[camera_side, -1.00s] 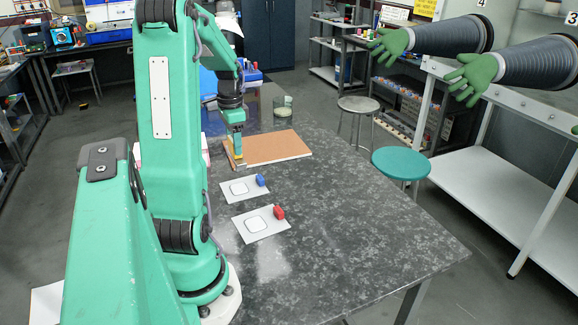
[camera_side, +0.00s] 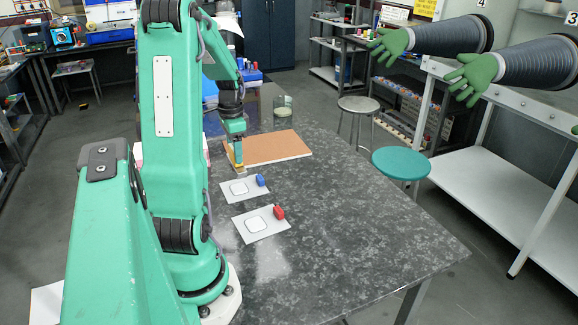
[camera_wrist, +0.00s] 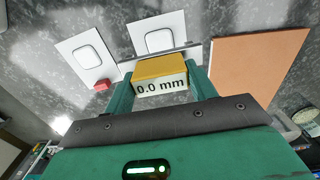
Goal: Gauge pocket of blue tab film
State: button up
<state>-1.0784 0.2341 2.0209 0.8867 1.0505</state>
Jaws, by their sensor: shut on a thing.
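My gripper (camera_side: 237,151) is shut on a small yellow gauge (camera_wrist: 161,78), whose white face reads "0.0 mm" in the wrist view. A metal strip of the gauge shows beyond its yellow body. The gauge hangs just beyond the far edge of the white card (camera_side: 230,196) with the blue tab film (camera_side: 261,180); I cannot tell its exact height. That card carries a rounded white pocket (camera_side: 239,188), also in the wrist view (camera_wrist: 160,39); the blue film is hidden there. A second card (camera_side: 240,231) nearer the side camera has its own pocket (camera_side: 257,224) and a red tab (camera_side: 279,212).
A brown board (camera_side: 279,147) lies beyond the cards, beside the gauge. A glass jar (camera_side: 283,106) stands behind it. The grey speckled table (camera_side: 370,220) is clear to the right. Two stools, one teal (camera_side: 401,162), stand beyond the table edge.

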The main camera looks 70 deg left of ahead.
aim_at(237, 168)
jog(key=shift+f, duration=3.2)
jog(key=shift+f, duration=0.4)
jog(key=o, duration=1.3)
jog(key=shift+r, duration=0.2)
jog(key=shift+r, duration=3.3)
